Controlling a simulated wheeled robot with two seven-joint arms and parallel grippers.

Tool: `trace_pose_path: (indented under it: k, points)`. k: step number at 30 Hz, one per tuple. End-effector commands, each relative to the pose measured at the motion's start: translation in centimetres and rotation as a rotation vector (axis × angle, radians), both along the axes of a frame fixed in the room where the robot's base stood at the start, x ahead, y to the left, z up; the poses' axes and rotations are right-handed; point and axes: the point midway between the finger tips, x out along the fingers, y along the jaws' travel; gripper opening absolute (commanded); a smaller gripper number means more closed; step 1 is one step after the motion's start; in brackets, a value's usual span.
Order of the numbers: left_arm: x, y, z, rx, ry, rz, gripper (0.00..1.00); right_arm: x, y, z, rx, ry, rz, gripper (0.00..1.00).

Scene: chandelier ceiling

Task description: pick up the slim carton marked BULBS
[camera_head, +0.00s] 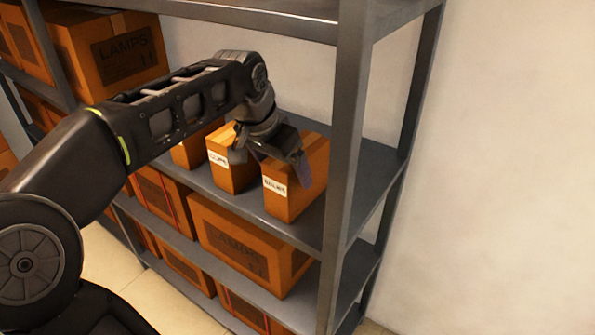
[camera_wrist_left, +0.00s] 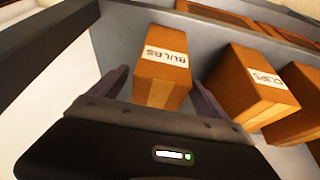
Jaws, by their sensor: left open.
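The slim carton marked BULBS (camera_head: 290,190) is a brown box with a white label, standing upright on the grey shelf near its right post. It also shows in the left wrist view (camera_wrist_left: 161,80), in the gap between my fingers. My left gripper (camera_head: 285,165) is over the top of this carton in the head view, its fingers spread. In the left wrist view my left gripper (camera_wrist_left: 160,95) is open, one finger on each side of the carton; I cannot tell whether they touch it. My right gripper is not in view.
A similar carton labelled CLIPS (camera_wrist_left: 257,85) stands beside it, also in the head view (camera_head: 226,165), with another carton (camera_head: 188,152) further left. The shelf post (camera_head: 345,150) rises close on the right. Larger LAMPS cartons (camera_head: 240,240) sit on the shelf below.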

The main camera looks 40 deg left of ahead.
Motion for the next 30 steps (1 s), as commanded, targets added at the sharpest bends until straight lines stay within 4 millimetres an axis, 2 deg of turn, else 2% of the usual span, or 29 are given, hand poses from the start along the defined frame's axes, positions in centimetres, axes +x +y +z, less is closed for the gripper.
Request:
trace_pose_path:
  k: [3,14,17,22,25,30]
  points:
    - [0.7,0.0,0.0,0.0,0.001,0.0,0.87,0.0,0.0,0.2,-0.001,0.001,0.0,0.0]
    - [1.1,0.0,0.0,0.0,0.001,0.0,0.87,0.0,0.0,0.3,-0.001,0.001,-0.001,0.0]
    - [2.0,-0.1,0.0,-0.001,0.002,-0.001,0.87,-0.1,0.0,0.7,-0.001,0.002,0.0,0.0]
    - [4.9,-0.1,0.1,0.0,0.004,-0.001,0.87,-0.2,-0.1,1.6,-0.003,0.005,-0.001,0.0]
    - [5.4,-0.1,-1.7,-0.001,0.004,0.0,0.87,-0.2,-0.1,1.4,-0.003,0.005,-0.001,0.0]
    - [5.9,-0.1,-2.9,0.0,0.001,0.0,0.87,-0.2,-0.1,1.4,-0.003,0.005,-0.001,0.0]
